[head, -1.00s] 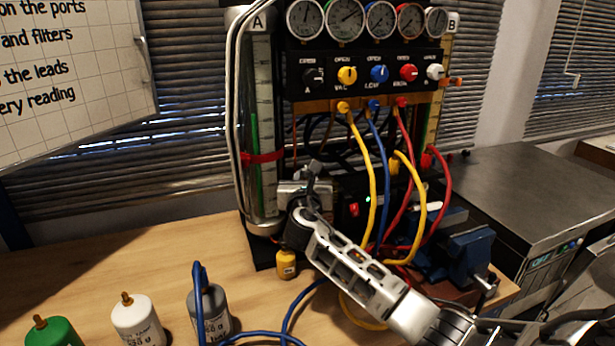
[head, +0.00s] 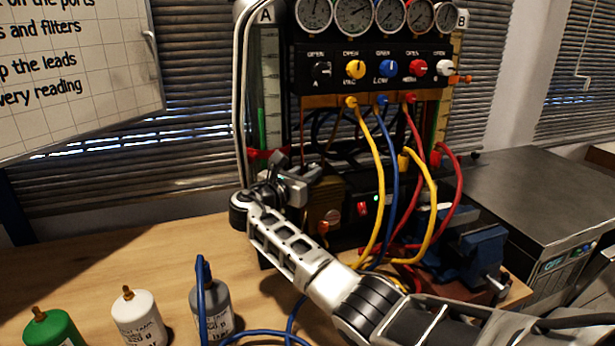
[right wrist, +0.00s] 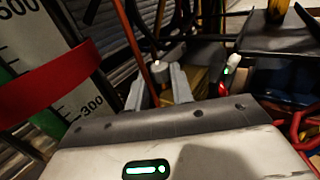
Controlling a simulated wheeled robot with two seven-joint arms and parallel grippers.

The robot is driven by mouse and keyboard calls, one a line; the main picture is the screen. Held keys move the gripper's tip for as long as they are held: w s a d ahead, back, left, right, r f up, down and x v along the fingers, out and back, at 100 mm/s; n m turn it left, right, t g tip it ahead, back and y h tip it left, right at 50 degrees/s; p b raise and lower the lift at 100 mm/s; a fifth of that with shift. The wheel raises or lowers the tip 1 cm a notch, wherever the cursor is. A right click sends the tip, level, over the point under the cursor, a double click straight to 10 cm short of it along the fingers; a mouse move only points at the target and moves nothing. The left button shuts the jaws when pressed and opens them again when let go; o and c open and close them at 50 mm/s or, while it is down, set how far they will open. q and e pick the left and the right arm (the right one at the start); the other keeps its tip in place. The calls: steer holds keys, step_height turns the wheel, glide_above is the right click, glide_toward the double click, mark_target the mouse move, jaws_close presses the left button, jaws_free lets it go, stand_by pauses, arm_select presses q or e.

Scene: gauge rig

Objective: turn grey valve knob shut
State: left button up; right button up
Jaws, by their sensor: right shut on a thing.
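My right gripper (head: 308,172) reaches in low beside the left gauge column, with its fingers pointing away from me. In the right wrist view its two fingers (right wrist: 158,80) stand a little apart, closed on a small part with a pale grey round top (right wrist: 161,67). This looks like the grey valve knob, but it is small and dark there. In the head view the arm and gripper hide the knob. I cannot read how far it is turned. My left gripper is not in view.
A gauge panel (head: 375,65) with black, yellow, blue, red and white knobs stands above. A blue vise (head: 470,255) stands at right. Green, white (head: 138,318) and grey bottles stand front left.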

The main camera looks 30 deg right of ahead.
steer(key=shift+f, duration=0.1)
steer(key=o, duration=1)
steer(key=v, duration=0.7)
steer(key=shift+s+a, duration=0.1)
steer(key=shift+a, duration=0.15)
